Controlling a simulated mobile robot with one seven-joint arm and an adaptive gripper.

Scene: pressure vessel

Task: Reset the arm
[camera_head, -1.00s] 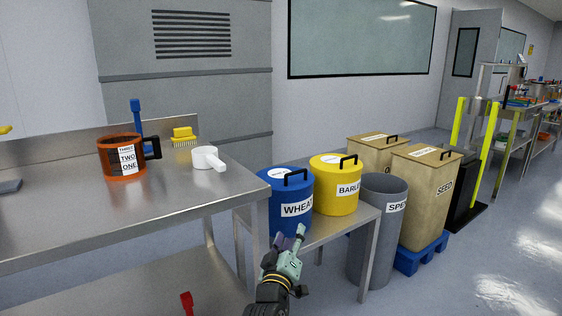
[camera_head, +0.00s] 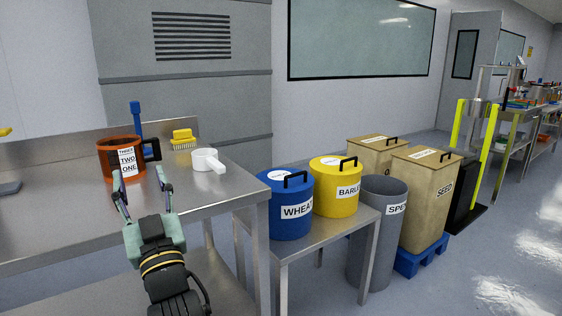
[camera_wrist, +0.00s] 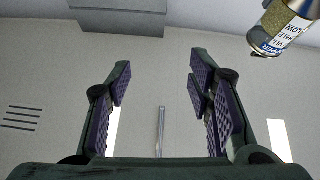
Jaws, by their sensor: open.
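My gripper (camera_head: 143,187) is open and empty in the head view. In that picture it overlaps the front of the steel table (camera_head: 220,190), just below the orange measuring jug (camera_head: 121,160). I cannot tell how far its fingertips are from the jug. In the wrist view my gripper (camera_wrist: 158,78) shows its two purple-padded fingers wide apart, with nothing between them. The wrist camera faces a plain pale surface. At its upper right is a part-cut-off container with a printed label (camera_wrist: 285,28).
A white scoop (camera_head: 208,160), a yellow brush (camera_head: 183,138) and a blue upright tool (camera_head: 137,118) are on the table. To the right stand a blue WHEAT bin (camera_head: 290,205), a yellow BARLEY bin (camera_head: 335,190), a grey SPENT bin (camera_head: 378,225) and a SEED box (camera_head: 425,200).

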